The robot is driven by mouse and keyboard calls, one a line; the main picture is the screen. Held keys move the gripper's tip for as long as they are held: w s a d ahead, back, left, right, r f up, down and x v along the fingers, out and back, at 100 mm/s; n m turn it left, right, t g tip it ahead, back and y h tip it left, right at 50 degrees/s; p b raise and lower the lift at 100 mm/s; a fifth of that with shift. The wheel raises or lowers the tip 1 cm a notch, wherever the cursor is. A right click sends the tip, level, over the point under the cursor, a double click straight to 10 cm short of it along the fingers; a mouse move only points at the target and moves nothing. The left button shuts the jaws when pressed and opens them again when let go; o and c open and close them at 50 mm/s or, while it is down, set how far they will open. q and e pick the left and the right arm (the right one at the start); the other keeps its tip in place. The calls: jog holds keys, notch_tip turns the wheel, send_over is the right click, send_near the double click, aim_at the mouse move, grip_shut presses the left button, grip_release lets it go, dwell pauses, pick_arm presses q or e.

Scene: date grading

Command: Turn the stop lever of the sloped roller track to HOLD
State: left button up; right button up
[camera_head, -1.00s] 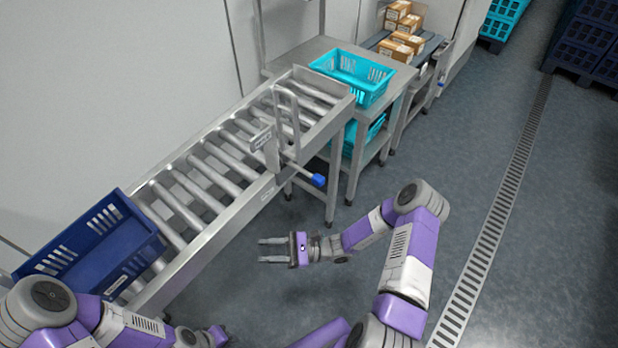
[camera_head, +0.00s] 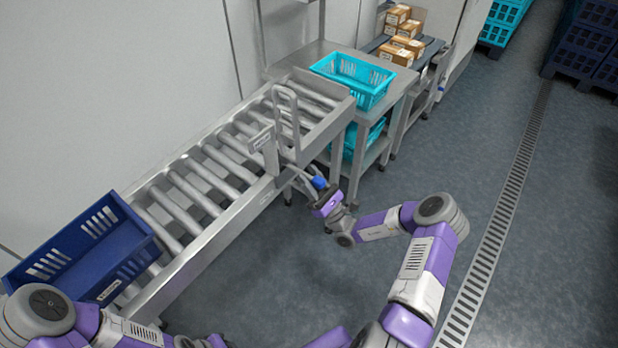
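The sloped roller track (camera_head: 213,232) runs from the lower left up to the right. Its stop lever ends in a blue knob (camera_head: 319,182) that sticks out from the near side rail, below a small sign plate (camera_head: 262,139) whose lettering I cannot read. My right gripper (camera_head: 300,183) is at the lever, its grey fingers beside the rod and its purple body just below the knob. The fingers overlap the rod, so I cannot tell whether they are apart or closed on it. My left gripper (camera_head: 217,342) is only partly in view at the bottom edge.
A dark blue crate (camera_head: 105,285) sits on the lower end of the track. A grey hoop (camera_head: 297,120) stands at the upper end. A turquoise crate (camera_head: 367,98) is on the steel table behind, with cartons (camera_head: 398,50) farther back.

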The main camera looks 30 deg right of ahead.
jog(key=shift+w+a+r, duration=0.1)
jog(key=shift+w+r, duration=0.1)
grip_shut()
dwell(0.3)
